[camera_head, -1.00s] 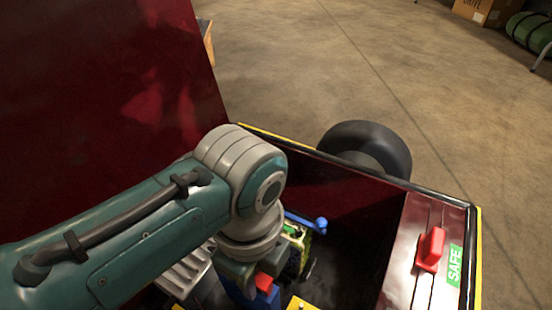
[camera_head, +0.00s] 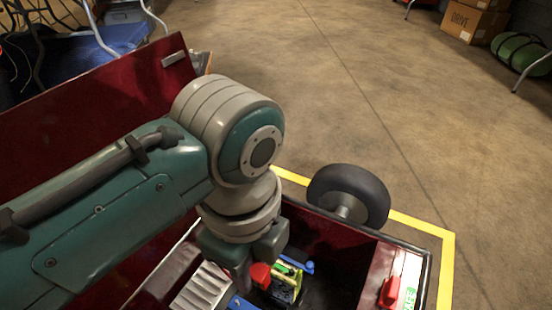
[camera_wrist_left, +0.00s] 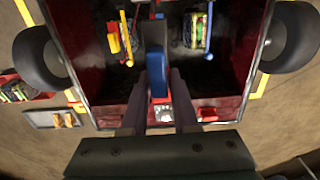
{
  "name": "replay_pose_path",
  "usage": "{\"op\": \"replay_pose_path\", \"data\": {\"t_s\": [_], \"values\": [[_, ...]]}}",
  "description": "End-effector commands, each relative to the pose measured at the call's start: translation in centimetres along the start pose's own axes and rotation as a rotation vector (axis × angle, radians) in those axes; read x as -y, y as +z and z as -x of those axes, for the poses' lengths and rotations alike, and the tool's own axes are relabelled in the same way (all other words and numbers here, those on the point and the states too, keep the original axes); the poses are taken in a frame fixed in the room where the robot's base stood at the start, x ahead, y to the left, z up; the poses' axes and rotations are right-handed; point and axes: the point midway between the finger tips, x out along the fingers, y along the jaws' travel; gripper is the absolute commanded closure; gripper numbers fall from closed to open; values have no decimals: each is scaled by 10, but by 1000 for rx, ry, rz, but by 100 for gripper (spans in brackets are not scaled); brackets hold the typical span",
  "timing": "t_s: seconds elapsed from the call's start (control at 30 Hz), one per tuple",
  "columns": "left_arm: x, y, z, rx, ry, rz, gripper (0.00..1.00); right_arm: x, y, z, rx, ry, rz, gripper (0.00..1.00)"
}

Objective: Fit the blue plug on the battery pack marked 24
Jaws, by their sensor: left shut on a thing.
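My left gripper (camera_head: 246,272) hangs over the open bay, partly hidden by its own wrist. In the left wrist view its two fingers (camera_wrist_left: 159,92) are closed on the sides of a blue plug (camera_wrist_left: 158,82). A dark part stands beyond the plug. A battery pack with a green and yellow top (camera_head: 287,276) sits in the bay just right of the gripper. It also shows in the wrist view (camera_wrist_left: 197,38), right of the plug and apart from it, with a blue bar beside it. No number 24 is legible. My right gripper is not in view.
The dark red bay wall (camera_head: 345,262) bounds the bay. A red knob (camera_head: 389,291) sits on its right rim. A raised red lid (camera_head: 80,125) stands behind my arm. A yellow-orange part (camera_wrist_left: 113,38) is at the bay's left in the wrist view. A black wheel (camera_head: 350,194) stands outside.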

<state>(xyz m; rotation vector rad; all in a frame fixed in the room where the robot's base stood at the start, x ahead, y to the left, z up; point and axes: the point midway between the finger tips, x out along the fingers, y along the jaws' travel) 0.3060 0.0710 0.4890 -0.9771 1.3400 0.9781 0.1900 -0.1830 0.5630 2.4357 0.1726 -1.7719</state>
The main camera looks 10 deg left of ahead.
Motion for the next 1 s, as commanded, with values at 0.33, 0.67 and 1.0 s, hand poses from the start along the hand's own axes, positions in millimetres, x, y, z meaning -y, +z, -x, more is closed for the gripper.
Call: {"op": "replay_pose_path", "data": {"t_s": [0.33,0.67,1.0], "values": [[0,0,5,0,-1,0,100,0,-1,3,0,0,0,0],[0,0,-16,0,0,-1,100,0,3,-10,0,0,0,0],[0,0,-46,0,0,-1,100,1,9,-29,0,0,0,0]]}}
